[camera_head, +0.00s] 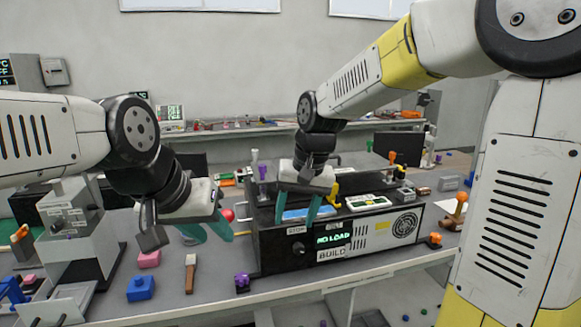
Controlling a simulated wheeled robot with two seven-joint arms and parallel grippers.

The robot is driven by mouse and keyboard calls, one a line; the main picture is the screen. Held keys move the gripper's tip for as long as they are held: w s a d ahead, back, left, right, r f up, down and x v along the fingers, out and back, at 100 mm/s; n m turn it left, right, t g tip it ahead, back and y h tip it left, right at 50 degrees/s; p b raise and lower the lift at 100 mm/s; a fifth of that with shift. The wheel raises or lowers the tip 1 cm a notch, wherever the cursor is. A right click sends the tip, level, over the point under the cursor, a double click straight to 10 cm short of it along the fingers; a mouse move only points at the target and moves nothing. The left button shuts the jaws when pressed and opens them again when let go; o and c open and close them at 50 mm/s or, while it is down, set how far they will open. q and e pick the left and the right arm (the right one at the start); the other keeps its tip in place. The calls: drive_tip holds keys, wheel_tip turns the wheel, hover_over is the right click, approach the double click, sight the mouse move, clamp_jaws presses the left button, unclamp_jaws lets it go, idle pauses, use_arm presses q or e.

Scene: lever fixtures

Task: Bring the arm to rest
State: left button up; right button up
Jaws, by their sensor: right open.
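My left arm comes in from the left, and its gripper (208,232) with teal fingers hangs over the table, left of the black machine box (274,249). Its fingers are seen at an angle, and I cannot tell whether they are open or shut. My right gripper (296,212) points down with its teal fingers apart, over the left part of the machine box. I see nothing held between them. The machine box carries a green "NO LOAD" display (333,239), a "BUILD" label and a round vent (404,226).
Orange-topped levers stand on the box's right (391,160) and beyond its right end (460,205). A blue block (140,288), a pink block (149,259) and a brown-handled tool (190,273) lie on the table front. A grey fixture (75,229) stands at left.

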drive_tip(key=s+d+r+t, duration=0.2)
drive_tip(key=s+d, duration=0.5)
drive_tip(key=s+d+r+t, duration=0.2)
drive_tip(key=s+d+r, duration=0.1)
drive_tip(key=s+d, duration=0.3)
drive_tip(key=shift+s+d, duration=0.4)
drive_tip(key=shift+s, duration=0.15)
